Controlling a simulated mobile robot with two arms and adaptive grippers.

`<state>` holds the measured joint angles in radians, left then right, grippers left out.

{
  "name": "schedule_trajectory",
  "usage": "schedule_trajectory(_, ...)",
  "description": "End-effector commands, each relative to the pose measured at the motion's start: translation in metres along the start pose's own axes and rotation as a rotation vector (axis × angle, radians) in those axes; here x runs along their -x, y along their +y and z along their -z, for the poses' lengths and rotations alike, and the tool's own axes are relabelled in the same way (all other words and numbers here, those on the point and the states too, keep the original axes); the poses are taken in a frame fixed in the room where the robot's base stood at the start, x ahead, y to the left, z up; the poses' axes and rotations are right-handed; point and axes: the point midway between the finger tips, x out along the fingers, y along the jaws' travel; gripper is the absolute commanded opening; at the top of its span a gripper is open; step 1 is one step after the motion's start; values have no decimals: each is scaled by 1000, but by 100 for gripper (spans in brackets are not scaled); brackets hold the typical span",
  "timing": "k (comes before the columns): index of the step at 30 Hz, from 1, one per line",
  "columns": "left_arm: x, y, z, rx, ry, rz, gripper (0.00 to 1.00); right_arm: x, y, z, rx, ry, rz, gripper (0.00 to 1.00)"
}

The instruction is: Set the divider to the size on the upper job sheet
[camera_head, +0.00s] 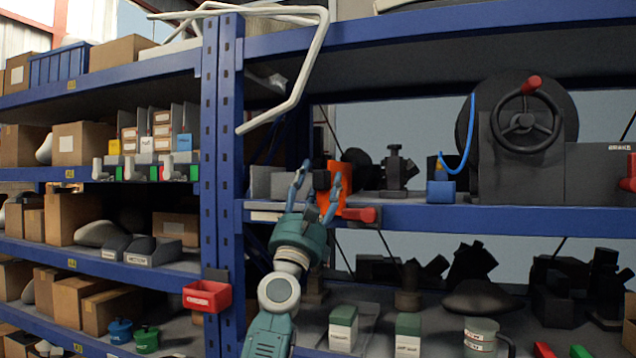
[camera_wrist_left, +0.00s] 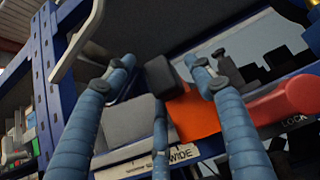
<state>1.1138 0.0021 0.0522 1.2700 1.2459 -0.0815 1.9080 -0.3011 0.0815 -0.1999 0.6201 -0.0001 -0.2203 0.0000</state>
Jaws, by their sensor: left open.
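An orange block (camera_head: 334,191) stands on the blue-edged shelf beside grey upright plates (camera_head: 266,183); I take it for part of the divider. In the left wrist view, a black knob (camera_wrist_left: 162,76) juts from the orange panel (camera_wrist_left: 193,117), with a grey plate (camera_wrist_left: 128,122) to its left. A white label (camera_wrist_left: 172,157) below reads "WIDE". A red handle (camera_wrist_left: 288,98) sits to the right, by the word "LOCK". My left gripper (camera_head: 318,179) is open, its fingers on either side of the knob; contact cannot be told. No job sheet is readable. My right gripper is not in view.
A blue upright post (camera_head: 222,150) and a bent white tube (camera_head: 300,85) stand close left of my left arm. A black machine with a handwheel (camera_head: 526,122) fills the right. A red bin (camera_head: 207,296) hangs on the post. Boxes and dark parts crowd the other shelves.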

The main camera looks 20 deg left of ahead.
Motion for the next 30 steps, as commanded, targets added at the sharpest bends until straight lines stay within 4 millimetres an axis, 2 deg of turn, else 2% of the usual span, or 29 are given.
schedule_trajectory(4,-8,2,1,-3,2,-3,54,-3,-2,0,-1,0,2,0)
schedule_trajectory(12,-9,2,1,-1,2,-3,54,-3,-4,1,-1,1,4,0)
schedule_trajectory(14,-9,2,1,-2,2,-3,44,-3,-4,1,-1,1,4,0)
schedule_trajectory(18,-9,2,1,-2,2,-3,16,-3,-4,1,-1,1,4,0)
schedule_trajectory(21,-9,2,1,-2,2,-3,0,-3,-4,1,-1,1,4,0)
schedule_trajectory(26,-8,6,2,-2,2,-4,0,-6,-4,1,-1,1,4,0)
schedule_trajectory(30,-6,25,4,-3,1,-7,0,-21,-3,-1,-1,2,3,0)
